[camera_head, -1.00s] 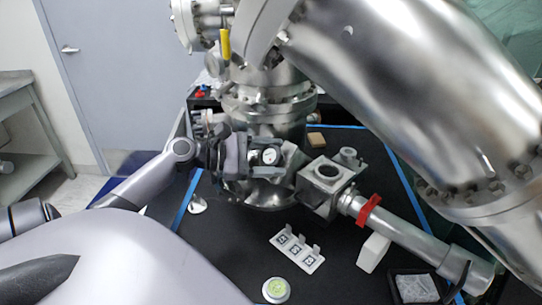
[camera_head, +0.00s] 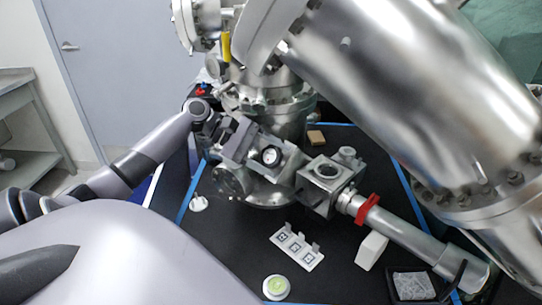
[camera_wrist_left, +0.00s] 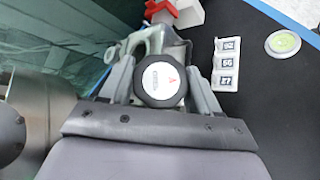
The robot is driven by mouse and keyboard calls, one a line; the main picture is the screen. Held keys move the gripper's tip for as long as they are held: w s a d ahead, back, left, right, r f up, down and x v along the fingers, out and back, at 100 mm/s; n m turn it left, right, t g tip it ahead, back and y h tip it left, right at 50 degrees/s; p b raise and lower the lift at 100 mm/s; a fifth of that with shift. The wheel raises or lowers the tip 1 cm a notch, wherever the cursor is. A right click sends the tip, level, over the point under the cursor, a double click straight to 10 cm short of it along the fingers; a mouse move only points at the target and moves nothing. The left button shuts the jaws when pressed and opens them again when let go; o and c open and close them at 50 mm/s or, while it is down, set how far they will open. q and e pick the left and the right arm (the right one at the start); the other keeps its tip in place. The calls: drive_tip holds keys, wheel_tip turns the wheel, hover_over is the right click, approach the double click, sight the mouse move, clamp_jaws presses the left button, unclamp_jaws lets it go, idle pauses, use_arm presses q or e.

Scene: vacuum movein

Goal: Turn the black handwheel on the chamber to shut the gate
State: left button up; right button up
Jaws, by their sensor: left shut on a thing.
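The black handwheel (camera_head: 271,156) is a small round knob with a white face, on the chamber side of the square metal valve block (camera_head: 327,177). The gripper is tilted down to the right in the head view. The gate is hidden inside the metal. My right gripper is not in view.
The large steel chamber (camera_head: 420,90) hangs close above on the right. A steel tube with a red clamp (camera_head: 367,209) runs right from the block. A marker plate (camera_head: 297,247) and a round green-topped disc (camera_head: 276,287) lie on the black table in front.

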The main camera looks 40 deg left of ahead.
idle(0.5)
use_arm(q)
drive_tip(key=o, duration=1)
drive_tip(key=shift+c, duration=0.2)
